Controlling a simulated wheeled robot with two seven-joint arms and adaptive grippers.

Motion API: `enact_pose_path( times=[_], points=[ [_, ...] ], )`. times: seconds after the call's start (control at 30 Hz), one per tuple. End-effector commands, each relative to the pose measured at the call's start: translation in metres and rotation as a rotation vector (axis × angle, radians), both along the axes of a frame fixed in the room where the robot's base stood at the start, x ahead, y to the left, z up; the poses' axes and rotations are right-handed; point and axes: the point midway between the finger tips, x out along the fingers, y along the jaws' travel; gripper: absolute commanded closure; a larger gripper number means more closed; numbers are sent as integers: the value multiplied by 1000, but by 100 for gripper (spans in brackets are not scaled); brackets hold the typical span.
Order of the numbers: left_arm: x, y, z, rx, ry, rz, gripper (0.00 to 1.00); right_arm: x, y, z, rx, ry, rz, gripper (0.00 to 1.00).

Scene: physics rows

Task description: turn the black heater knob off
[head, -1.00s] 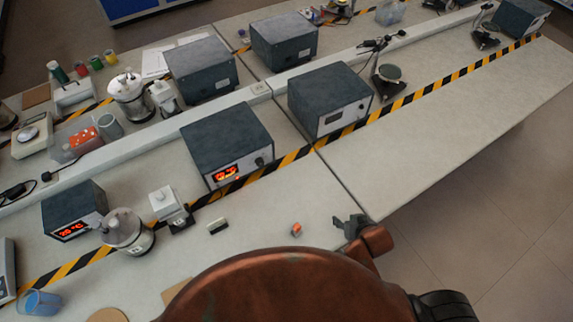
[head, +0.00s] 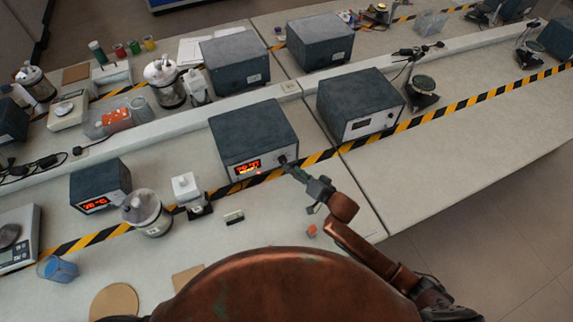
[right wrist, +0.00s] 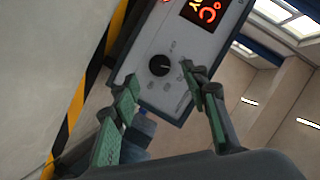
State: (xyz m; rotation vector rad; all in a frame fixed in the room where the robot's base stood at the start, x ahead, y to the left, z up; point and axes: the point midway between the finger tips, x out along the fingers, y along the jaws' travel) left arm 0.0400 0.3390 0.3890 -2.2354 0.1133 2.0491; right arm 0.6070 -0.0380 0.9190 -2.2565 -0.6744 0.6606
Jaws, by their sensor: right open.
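The heater is a dark grey box (head: 255,130) with a pale front panel and a lit red display. Its round black knob (right wrist: 159,65) sits on that panel below the display in the right wrist view; its white mark points towards the right there. Small labels around the knob are too small to read surely. My right gripper (head: 293,169) is open in front of the knob. In the right wrist view its green-padded fingers stand either side of the knob; contact cannot be told. My left gripper is not in view.
A smaller box with a red display (head: 100,187) stands at left, and a similar box with a dark display (head: 360,104) at right.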

Motion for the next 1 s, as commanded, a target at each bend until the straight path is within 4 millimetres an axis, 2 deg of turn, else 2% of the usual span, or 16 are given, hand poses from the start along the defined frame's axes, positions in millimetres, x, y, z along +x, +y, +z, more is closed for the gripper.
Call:
enact_pose_path(
  times=[0.1, 0.3, 0.67, 1.0],
  points=[
    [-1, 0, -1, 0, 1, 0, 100, 15, 13, -5, 0, 0, 0, 59],
    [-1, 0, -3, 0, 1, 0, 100, 32, 27, -11, -1, -1, -1, 59],
    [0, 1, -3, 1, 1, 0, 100, 35, 30, -13, -2, 0, -2, 59],
    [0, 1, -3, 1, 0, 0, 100, 35, 29, -13, -2, 0, -2, 81]
  ],
)
